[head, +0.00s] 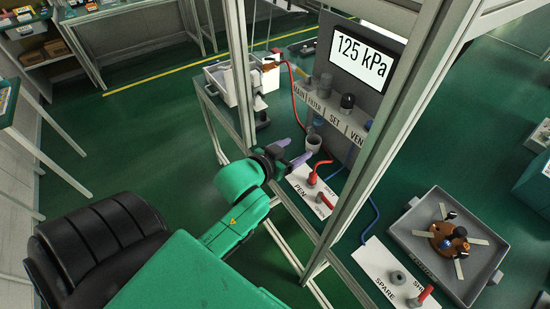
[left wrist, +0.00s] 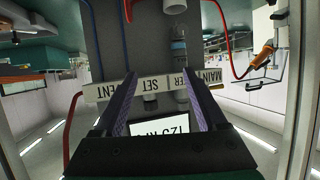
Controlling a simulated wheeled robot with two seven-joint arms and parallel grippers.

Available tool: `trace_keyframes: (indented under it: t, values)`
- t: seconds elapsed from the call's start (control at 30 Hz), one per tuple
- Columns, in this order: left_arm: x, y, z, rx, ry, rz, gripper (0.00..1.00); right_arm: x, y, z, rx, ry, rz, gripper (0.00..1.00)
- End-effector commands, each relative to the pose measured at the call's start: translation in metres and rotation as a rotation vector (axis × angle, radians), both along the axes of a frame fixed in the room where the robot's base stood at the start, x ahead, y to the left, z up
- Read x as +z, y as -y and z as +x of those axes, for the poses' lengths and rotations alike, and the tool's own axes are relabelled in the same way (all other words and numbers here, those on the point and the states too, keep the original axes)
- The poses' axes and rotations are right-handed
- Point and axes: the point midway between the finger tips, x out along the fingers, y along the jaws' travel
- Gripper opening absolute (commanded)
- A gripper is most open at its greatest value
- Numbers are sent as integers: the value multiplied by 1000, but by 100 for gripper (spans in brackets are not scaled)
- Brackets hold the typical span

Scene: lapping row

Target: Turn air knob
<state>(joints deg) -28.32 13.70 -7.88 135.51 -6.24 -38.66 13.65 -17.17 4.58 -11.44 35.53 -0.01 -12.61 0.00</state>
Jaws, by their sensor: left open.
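The air panel carries a label strip (head: 329,115) reading MAIN, FILTER, SET and VEN. A dark-topped knob (head: 347,102) stands above SET, and a grey knob (head: 325,86) stands to its left. The display (head: 362,58) reads 125 kPa. My left gripper (head: 293,152) is open and empty, in front of and below the strip, apart from the knobs. In the left wrist view the picture is upside down, with the fingers (left wrist: 160,112) spread on either side of the SET and FILTER labels (left wrist: 168,83). My right gripper is not in view.
A metal frame post (head: 375,140) rises right of the panel. A grey tray (head: 405,222) with a brown part stands at right. Red hoses (head: 296,105) and blue hoses (head: 374,215) run near the panel.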

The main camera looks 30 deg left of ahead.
Motion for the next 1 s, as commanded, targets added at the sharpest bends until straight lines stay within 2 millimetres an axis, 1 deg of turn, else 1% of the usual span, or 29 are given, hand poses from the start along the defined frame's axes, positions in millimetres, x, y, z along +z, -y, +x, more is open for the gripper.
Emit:
trace_keyframes:
  t: [0.1, 0.27, 0.3, 0.4, 0.5, 0.67, 1.0]
  values:
    - [-26, -5, -13, 18, -119, 23, 74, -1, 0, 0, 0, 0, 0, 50]
    - [-59, -10, -34, 31, -281, 51, 74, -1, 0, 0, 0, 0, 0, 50]
    - [-69, -11, -38, 32, -317, 59, 74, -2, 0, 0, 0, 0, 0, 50]
    - [-89, -13, -50, 32, -398, 72, 74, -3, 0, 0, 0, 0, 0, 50]
    - [-103, -13, -60, 30, -462, 82, 74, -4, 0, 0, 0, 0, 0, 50]
    - [-113, -14, -67, 26, -507, 88, 74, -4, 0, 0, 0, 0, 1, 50]
    - [-113, -14, -67, 26, -509, 90, 74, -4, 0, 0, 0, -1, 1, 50]
